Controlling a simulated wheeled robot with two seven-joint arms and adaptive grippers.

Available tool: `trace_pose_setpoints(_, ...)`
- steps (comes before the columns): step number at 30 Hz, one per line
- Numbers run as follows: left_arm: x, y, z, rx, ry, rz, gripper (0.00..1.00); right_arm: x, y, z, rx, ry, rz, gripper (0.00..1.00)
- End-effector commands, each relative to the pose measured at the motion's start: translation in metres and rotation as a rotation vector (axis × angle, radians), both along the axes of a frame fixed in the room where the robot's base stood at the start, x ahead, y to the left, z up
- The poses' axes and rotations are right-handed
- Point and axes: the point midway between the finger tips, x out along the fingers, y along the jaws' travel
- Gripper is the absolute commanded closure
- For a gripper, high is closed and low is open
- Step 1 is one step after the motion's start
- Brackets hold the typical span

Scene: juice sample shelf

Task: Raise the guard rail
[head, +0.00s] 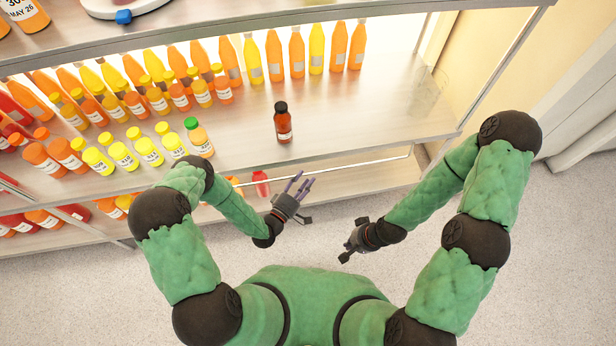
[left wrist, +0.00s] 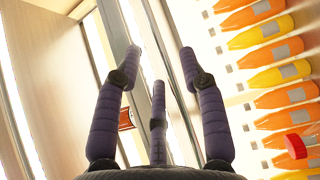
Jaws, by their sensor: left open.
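The guard rail (head: 385,161) is a thin pale bar running along the front of the shelf, low near the front edge. My left gripper (head: 299,185) is open at the rail's middle, its purple fingers spread and pointing toward the shelf. In the left wrist view the three fingers (left wrist: 160,55) straddle long metallic bars. I cannot tell which of these is the rail or whether a finger touches it. My right gripper (head: 352,241) hangs in front of the shelf, apart from the rail; its finger state is unclear.
A dark red-brown bottle (head: 284,125) stands alone on the shelf behind the rail. Several yellow and orange bottles (head: 149,151) stand to the left, with a tall row (head: 297,53) at the back. The shelf's right part (head: 390,105) is clear. Another shelf board (head: 270,26) is above.

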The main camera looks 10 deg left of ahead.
Motion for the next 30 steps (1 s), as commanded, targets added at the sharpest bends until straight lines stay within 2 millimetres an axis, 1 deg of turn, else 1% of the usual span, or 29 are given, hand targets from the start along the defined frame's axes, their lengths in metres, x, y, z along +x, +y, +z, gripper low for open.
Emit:
trace_pose_setpoints(3,0.012,-0.007,0.0,0.002,-0.002,-0.003,0.59,0.0,0.0,-0.005,0.0,0.0,0.0,1.0)
trace_pose_setpoints(7,0.02,-0.01,0.0,0.0,-0.001,-0.001,0.59,0.0,0.0,-0.007,0.0,0.0,0.0,1.0)
trace_pose_setpoints(18,0.024,-0.012,0.001,0.0,0.0,0.0,0.59,0.0,0.0,-0.007,0.0,0.0,0.0,1.0)
trace_pose_setpoints(20,0.023,-0.012,0.001,0.0,0.0,0.0,0.76,0.0,0.0,-0.007,0.0,0.0,0.0,1.0)
trace_pose_setpoints(21,0.023,-0.012,0.001,0.0,0.0,0.0,0.87,0.0,0.0,-0.007,0.0,0.0,0.0,1.0)
trace_pose_setpoints(22,0.023,-0.012,0.001,0.0,0.0,0.0,0.96,0.0,0.0,-0.007,0.0,0.0,0.0,1.0)
trace_pose_setpoints(23,0.023,-0.012,0.001,0.0,0.0,0.0,1.0,0.0,0.0,-0.007,0.0,0.0,0.0,1.0)
trace_pose_setpoints(30,0.023,-0.012,0.001,0.0,0.004,0.0,1.0,0.0,0.0,-0.006,0.0,0.0,0.0,1.0)
